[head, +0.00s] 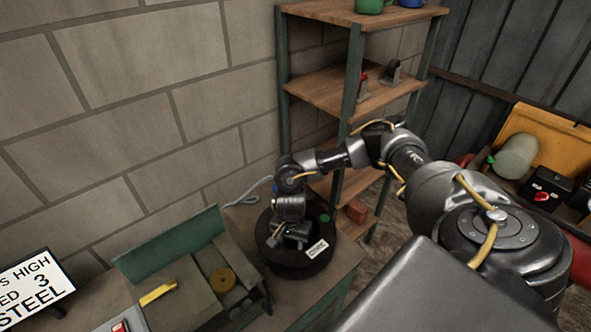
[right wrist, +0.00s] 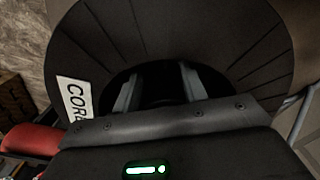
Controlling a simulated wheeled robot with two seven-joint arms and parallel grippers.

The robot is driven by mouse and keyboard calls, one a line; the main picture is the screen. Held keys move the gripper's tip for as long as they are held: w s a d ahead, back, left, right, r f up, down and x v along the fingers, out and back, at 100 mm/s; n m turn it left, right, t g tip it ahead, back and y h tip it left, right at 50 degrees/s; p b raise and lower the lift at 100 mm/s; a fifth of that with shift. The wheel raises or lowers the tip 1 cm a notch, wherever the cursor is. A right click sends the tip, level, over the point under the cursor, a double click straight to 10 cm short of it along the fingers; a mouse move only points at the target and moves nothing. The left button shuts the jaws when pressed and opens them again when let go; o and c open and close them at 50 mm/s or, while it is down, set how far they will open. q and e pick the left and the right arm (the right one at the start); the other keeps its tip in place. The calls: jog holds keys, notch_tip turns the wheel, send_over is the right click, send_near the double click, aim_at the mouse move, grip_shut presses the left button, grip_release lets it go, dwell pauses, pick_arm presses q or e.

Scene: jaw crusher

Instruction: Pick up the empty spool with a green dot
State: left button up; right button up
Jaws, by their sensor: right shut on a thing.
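The black spool (head: 275,262) is at the right end of the workbench in the head view, with a green dot (head: 324,217) and a white label (head: 317,248) on its upper face. My right gripper (head: 296,238) reaches down into the spool's middle and is shut on it. In the right wrist view the spool's dark flange (right wrist: 205,35) fills most of the picture, and the fingers of the right gripper (right wrist: 160,88) are at its central opening. I cannot tell whether the spool touches the bench. My left gripper is not in view.
A green-backed metal machine (head: 170,247) with a yellow bar stands left of the spool. A shelf unit (head: 320,92) rises behind it. A sign (head: 35,290) is at lower left. An orange bin (head: 550,135) and a black box (head: 543,192) are at far right.

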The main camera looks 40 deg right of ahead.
jog(key=shift+d, duration=0.1)
notch_tip(320, 180, up, 8)
jog(key=shift+w+r+b, duration=0.1)
jog(key=shift+w+b, duration=0.05)
jog(key=shift+b, duration=0.95)
grip_shut()
notch_tip(320, 180, up, 10)
jog(key=o, duration=1.5)
grip_release()
